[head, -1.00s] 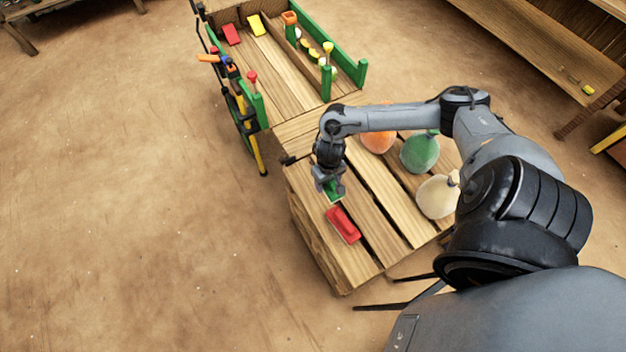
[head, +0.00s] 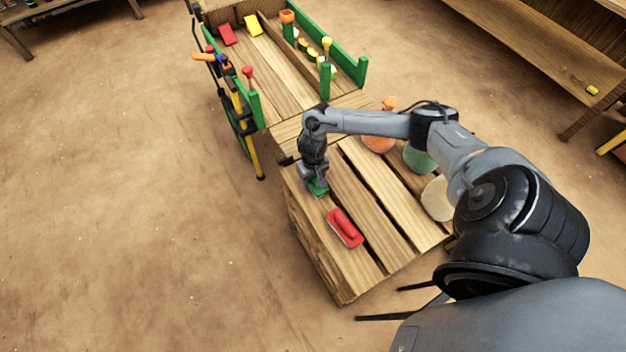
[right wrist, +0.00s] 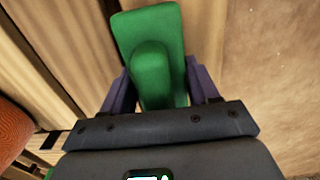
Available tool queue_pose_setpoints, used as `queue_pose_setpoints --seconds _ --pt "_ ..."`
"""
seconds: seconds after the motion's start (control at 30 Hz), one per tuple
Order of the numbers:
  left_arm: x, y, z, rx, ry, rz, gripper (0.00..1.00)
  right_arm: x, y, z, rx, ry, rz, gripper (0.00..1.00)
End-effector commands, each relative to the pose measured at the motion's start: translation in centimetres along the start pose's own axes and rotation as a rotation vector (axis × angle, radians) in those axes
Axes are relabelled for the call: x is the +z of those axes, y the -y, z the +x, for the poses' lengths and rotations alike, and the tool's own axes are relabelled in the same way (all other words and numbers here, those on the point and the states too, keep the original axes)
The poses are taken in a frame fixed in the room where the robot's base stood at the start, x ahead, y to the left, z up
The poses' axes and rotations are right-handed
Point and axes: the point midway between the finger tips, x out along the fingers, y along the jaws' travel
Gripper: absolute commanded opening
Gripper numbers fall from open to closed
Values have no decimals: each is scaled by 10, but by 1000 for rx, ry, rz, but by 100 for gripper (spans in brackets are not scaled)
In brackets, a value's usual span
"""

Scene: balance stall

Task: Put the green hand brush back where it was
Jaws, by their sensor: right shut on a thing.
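The green hand brush (head: 318,188) is at the left edge of the slatted wooden crate top (head: 372,205), beyond the red brush. My right gripper (head: 314,182) is shut on it from above. In the right wrist view the green brush (right wrist: 152,60) sits between the two fingers (right wrist: 158,90), its handle toward the camera. I cannot tell whether its underside touches the slats. The red hand brush (head: 344,228) lies on the crate top, nearer than the green one and apart from it. My left gripper is not in view.
An orange sack (head: 378,141), a green sack (head: 419,160) and a cream sack (head: 437,198) stand on the right of the crate, partly behind my right arm. A wooden stall with green rails (head: 345,62) adjoins the far end. Bare floor lies left.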

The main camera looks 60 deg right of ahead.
Motion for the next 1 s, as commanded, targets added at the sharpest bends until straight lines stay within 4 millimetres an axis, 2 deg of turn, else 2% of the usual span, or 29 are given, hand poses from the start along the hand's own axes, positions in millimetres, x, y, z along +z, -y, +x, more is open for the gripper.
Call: queue_pose_setpoints --seconds 0.37,0.4,0.53,0.87,1.0 --pt "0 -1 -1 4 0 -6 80 0 0 2 0 0 1 31" --pt "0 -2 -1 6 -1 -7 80 0 0 3 0 0 1 64" --pt "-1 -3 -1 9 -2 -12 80 0 0 2 0 0 1 84" --pt "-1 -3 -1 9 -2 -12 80 0 0 1 0 -1 0 85" --pt "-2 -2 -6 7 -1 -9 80 -1 0 -11 0 -2 1 85"
